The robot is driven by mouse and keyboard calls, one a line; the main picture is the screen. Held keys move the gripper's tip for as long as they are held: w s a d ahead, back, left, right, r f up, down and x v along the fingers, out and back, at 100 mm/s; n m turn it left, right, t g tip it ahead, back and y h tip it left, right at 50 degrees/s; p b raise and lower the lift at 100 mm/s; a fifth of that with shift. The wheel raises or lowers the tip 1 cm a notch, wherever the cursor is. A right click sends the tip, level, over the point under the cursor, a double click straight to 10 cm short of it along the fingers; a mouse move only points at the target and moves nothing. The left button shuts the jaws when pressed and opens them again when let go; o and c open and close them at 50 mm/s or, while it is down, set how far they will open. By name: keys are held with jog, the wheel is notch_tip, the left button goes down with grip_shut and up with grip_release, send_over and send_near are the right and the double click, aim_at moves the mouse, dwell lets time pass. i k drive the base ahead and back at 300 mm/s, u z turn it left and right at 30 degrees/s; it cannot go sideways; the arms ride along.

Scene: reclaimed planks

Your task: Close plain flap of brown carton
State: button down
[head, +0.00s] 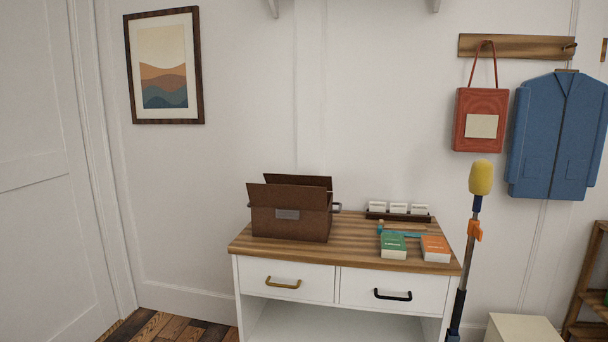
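The brown carton (291,225) stands on the left part of the wooden top of a white cabinet. It has a grey label plate (287,214) on its front and handles at its sides. Two flaps are raised: a front flap (287,196) leaning toward me and a back flap (300,182) behind it. Neither flap shows a marking, so I cannot tell which is the plain one. The inside of the carton is hidden by the front flap. My gripper is not in view.
The cabinet top (345,258) also holds a green book (393,245), an orange book (435,248) and a dark card rack (398,214) to the carton's right. A pole with a yellow head (481,178) stands at the cabinet's right front. Space left of the cabinet is clear.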

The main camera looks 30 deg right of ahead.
aim_at(290, 180)
jog(key=u, duration=0.6)
jog(key=i, duration=1.5)
jog(key=z, duration=0.5)
